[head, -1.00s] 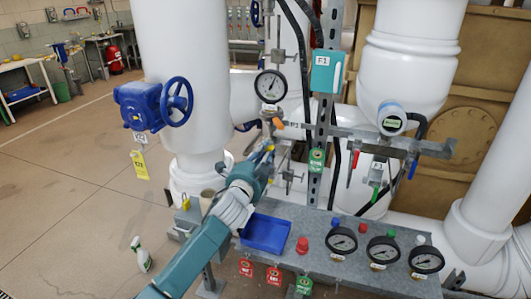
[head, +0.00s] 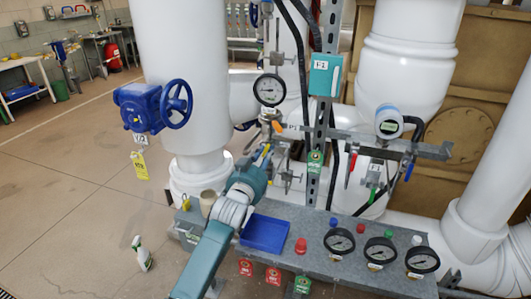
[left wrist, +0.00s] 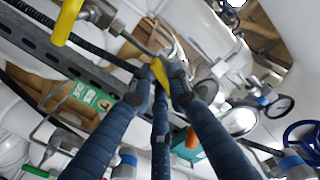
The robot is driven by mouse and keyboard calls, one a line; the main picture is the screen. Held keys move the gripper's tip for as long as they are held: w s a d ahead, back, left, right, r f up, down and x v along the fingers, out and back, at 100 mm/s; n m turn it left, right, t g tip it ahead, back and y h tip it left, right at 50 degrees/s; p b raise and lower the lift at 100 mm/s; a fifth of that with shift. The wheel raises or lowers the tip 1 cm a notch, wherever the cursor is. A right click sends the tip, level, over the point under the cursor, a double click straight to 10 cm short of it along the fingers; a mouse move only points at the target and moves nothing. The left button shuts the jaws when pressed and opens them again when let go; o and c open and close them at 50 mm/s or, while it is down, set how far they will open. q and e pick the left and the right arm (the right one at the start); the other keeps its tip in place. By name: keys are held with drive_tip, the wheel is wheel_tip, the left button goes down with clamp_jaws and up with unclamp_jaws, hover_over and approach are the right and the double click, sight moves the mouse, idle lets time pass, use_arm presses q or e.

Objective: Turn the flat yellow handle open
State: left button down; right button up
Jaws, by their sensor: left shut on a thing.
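The flat yellow handle (left wrist: 160,72) sits between the fingertips of my left gripper (left wrist: 160,86) in the left wrist view. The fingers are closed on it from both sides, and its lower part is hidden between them. In the head view a small bit of yellow (head: 266,151) shows at the tip of my left gripper (head: 263,160), among the pipe fittings below the upper gauge. A second yellow handle (left wrist: 68,22), thicker and rounded, hangs at the upper left of the left wrist view, apart from the fingers. My right gripper is not in view.
A grey bench (head: 330,212) below carries a blue tray (head: 264,233), a red knob (head: 300,245) and several gauges. A perforated metal post (head: 322,130) stands right of the gripper. A blue handwheel (head: 176,103) is at the left. Red and blue levers hang at the right.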

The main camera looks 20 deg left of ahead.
use_arm(q)
drive_tip(key=shift+n+p, duration=0.5)
drive_tip(key=shift+n, duration=1.4)
drive_tip(key=shift+f, duration=0.1)
drive_tip(key=c, duration=1.7)
unclamp_jaws()
drive_tip(key=shift+o, duration=0.2)
drive_tip(key=shift+s, duration=0.15)
drive_tip(key=s, duration=1.1)
drive_tip(key=shift+s+a, duration=0.2)
drive_tip(key=shift+s, duration=0.2)
